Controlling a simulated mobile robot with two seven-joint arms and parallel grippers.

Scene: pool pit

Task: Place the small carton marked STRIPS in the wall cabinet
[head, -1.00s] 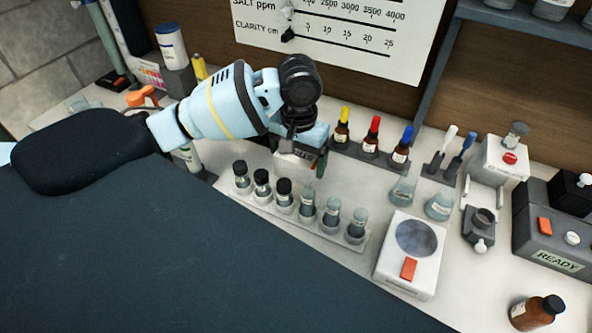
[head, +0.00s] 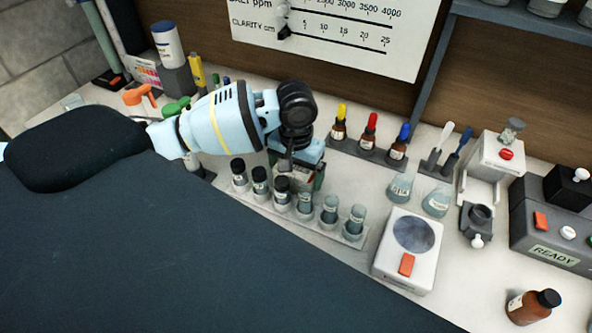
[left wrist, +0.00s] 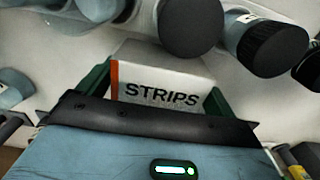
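My left gripper (head: 298,178) reaches over the counter, just behind the row of vials. In the left wrist view its green fingers (left wrist: 157,95) stand on both sides of the small white carton marked STRIPS (left wrist: 160,97), which has an orange-red edge. The gripper appears shut on the carton. In the head view the gripper hides most of the carton. No wall cabinet shows clearly; a grey shelf (head: 520,22) with jars is at the top right, and I cannot tell whether it belongs to one. My right gripper is not in view.
The vial rack (head: 350,238) stands close in front of the gripper. Dropper bottles (head: 370,135) stand behind it to the right. Flasks (head: 402,188), a white scale (head: 408,250) and a READY box (head: 552,245) stand further right.

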